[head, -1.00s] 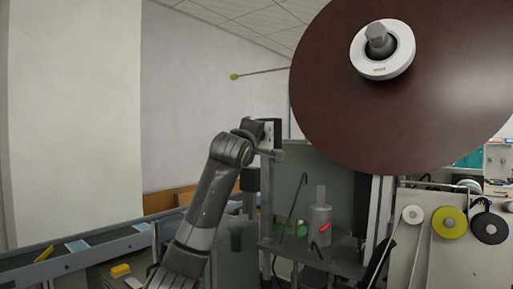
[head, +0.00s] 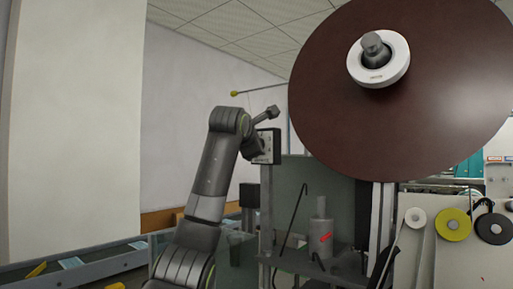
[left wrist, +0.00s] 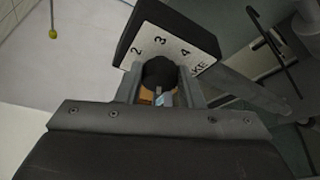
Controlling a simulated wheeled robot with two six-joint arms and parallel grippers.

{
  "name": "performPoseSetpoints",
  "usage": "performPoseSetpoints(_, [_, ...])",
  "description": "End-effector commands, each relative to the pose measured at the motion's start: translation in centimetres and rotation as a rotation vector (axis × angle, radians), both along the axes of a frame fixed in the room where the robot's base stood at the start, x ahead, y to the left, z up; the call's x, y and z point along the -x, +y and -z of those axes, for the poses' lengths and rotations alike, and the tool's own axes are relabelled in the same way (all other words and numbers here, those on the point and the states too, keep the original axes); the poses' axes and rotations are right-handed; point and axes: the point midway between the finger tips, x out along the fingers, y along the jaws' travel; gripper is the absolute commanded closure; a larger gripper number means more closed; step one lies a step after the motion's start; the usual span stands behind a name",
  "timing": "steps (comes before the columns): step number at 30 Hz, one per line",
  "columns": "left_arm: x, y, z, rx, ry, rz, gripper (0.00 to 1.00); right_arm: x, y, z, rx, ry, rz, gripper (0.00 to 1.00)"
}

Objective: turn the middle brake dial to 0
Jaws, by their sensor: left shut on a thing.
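A dark box with a white scale plate (left wrist: 195,52) fills the upper middle of the left wrist view. The plate shows 2, 3, 4 and the letters KE. Its black round dial (left wrist: 158,70) sits between the fingertips of my left gripper (left wrist: 160,84), which is shut on it. The 0 mark and the dial's pointer are hidden. In the head view the box (head: 275,146) is at the top of a post, with my left wrist against its left side. My right gripper is not in view.
A large brown reel (head: 440,110) hangs close on the right. A second dark box (head: 250,195) is lower on the post. A grey cylinder (head: 320,238) stands behind. A thin rod with a yellow tip (head: 234,93) sticks out above my arm.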

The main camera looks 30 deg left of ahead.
Motion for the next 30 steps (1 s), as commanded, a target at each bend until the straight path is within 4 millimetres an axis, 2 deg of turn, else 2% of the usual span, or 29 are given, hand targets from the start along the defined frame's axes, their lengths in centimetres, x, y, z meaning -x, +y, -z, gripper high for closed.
performPoseSetpoints(9, [-0.04,0.05,0.04,0.082,0.008,0.000,0.89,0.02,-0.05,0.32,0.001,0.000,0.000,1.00])
performPoseSetpoints(22, [-0.04,0.05,0.03,0.090,0.009,0.000,0.89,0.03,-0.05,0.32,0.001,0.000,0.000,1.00])
performPoseSetpoints(23, [-0.04,0.06,0.03,0.090,0.009,0.000,0.63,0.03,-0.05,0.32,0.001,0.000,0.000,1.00])
performPoseSetpoints(27, [-0.04,0.06,0.02,0.090,0.009,0.000,0.45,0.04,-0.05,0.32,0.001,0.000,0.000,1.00])
performPoseSetpoints(30, [-0.04,0.05,-0.01,0.089,0.008,0.000,0.44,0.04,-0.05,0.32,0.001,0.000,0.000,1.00])
